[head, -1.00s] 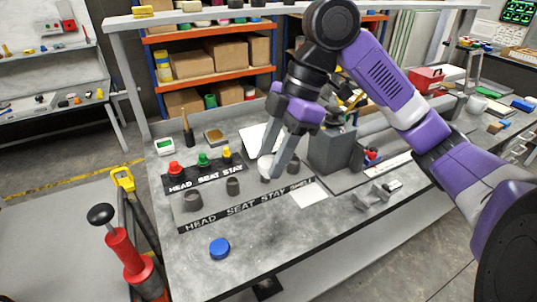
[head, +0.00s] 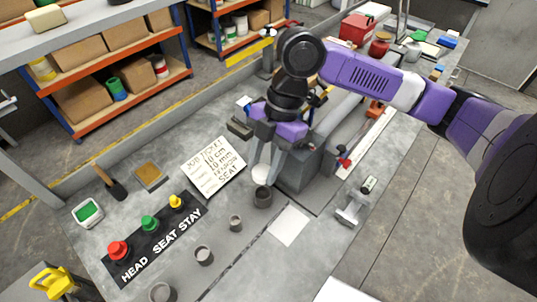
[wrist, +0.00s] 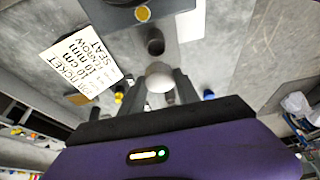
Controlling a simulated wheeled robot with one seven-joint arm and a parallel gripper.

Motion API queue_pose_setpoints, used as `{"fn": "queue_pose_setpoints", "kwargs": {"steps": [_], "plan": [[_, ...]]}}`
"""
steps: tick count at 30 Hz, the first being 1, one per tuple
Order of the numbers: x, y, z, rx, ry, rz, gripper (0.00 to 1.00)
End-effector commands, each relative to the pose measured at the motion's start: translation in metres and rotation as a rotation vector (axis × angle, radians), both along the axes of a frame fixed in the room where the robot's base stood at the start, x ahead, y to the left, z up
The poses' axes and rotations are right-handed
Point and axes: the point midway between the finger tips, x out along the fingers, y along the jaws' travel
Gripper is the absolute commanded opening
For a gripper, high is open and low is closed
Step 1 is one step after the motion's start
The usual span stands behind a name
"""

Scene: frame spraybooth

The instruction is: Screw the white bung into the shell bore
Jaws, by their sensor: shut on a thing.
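My gripper (head: 264,168) is shut on the white bung (head: 261,173), whose pale rounded face shows between the fingers. The wrist view also shows the bung (wrist: 159,80) between the fingertips (wrist: 159,91). The shell bore seems to be the dark cup (head: 262,197) at the right end of a row of cups. In the head view it stands just in front of the bung. In the wrist view the open bore (wrist: 155,46) lies just above the bung in the picture. They look apart; the height gap is unclear.
Red (head: 118,249), green (head: 149,222) and yellow (head: 176,201) bungs stand on a black HEAD SEAT STAY strip (head: 128,271). A job ticket (head: 214,166) lies behind. A grey block-like fixture (head: 298,172) stands close right of my gripper.

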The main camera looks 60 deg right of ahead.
Motion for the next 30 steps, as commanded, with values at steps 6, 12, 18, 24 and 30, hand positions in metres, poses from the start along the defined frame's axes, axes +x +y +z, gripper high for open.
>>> {"fn": "queue_pose_setpoints", "kwargs": {"steps": [6,12,18,24,30], "plan": [[0.001,0.000,0.001,0.000,0.000,0.015,0.00],[0.001,0.000,0.001,0.001,-0.001,0.014,0.00],[0.001,0.000,-0.004,0.001,-0.001,0.014,0.00],[0.001,0.000,-0.018,0.001,0.000,0.014,0.00],[0.001,0.000,-0.036,0.001,0.000,0.013,0.00]]}}
